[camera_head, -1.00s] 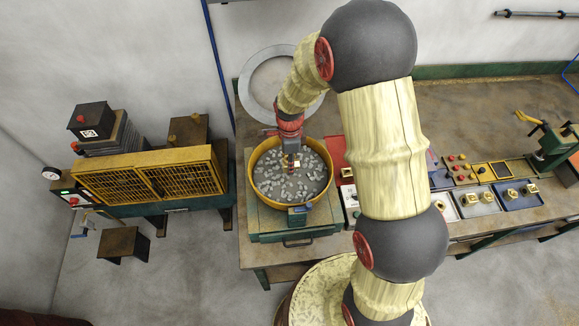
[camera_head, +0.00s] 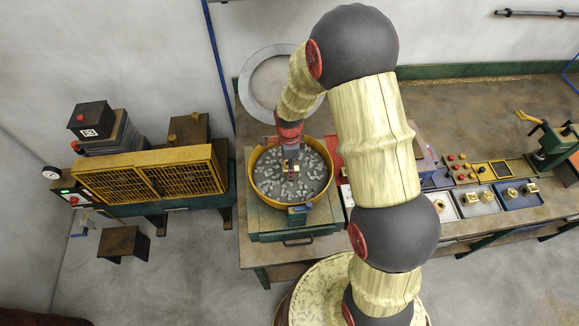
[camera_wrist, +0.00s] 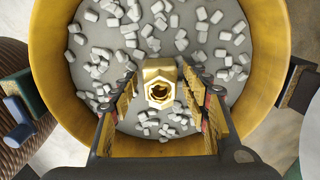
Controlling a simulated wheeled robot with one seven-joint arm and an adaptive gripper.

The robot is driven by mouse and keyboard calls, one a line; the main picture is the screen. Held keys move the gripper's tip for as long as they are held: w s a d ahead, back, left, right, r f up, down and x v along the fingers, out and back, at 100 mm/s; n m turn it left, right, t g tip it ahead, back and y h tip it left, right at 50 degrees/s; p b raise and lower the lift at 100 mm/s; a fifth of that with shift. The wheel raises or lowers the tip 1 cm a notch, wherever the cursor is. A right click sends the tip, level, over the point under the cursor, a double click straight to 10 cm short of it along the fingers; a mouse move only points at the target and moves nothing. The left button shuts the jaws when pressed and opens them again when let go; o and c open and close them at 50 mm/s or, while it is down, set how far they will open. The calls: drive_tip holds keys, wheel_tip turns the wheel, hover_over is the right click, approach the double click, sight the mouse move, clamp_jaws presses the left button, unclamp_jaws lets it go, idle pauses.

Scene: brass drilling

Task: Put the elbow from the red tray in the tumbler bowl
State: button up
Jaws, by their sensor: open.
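The brass elbow (camera_wrist: 160,88) is in the tumbler bowl (camera_wrist: 270,75), over the grey stones, with its hexagonal open end facing the wrist camera. My gripper (camera_wrist: 162,80) is open, with one finger on each side of the elbow. I cannot tell whether the elbow rests on the stones or whether a finger still touches it. In the head view my gripper (camera_head: 291,166) reaches down inside the yellow rim of the bowl (camera_head: 254,190). The red tray (camera_head: 336,152) is right of the bowl, partly hidden behind my arm.
Grey stones (camera_head: 270,185) cover much of the bowl's floor. A white tray (camera_head: 468,205), a grey tray (camera_head: 485,203) and a blue tray (camera_head: 517,194) with brass parts stand on the bench to the right. A green press (camera_head: 553,148) stands at the far right.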

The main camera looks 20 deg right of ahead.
drive_tip(key=shift+w+r, duration=0.1)
drive_tip(key=shift+r, duration=0.45)
drive_tip(key=s+r+n+t, duration=0.1)
drive_tip(key=s+r+n, duration=0.4)
drive_tip(key=r, duration=0.8)
drive_tip(key=s+r+n+t, duration=0.2)
drive_tip(key=s+r+n, duration=0.2)
drive_tip(key=r, duration=1)
drive_tip(key=s+r+n+t, duration=0.1)
drive_tip(key=s+r+n, duration=0.2)
drive_tip(key=s+n, duration=0.2)
drive_tip(key=s+r+n+t, duration=0.1)
drive_tip(key=s+r+n, duration=0.2)
drive_tip(key=s+n, duration=0.3)
drive_tip(key=s, duration=0.3)
drive_tip(key=shift+d+r+t, duration=0.25)
drive_tip(key=shift+r+t, duration=0.05)
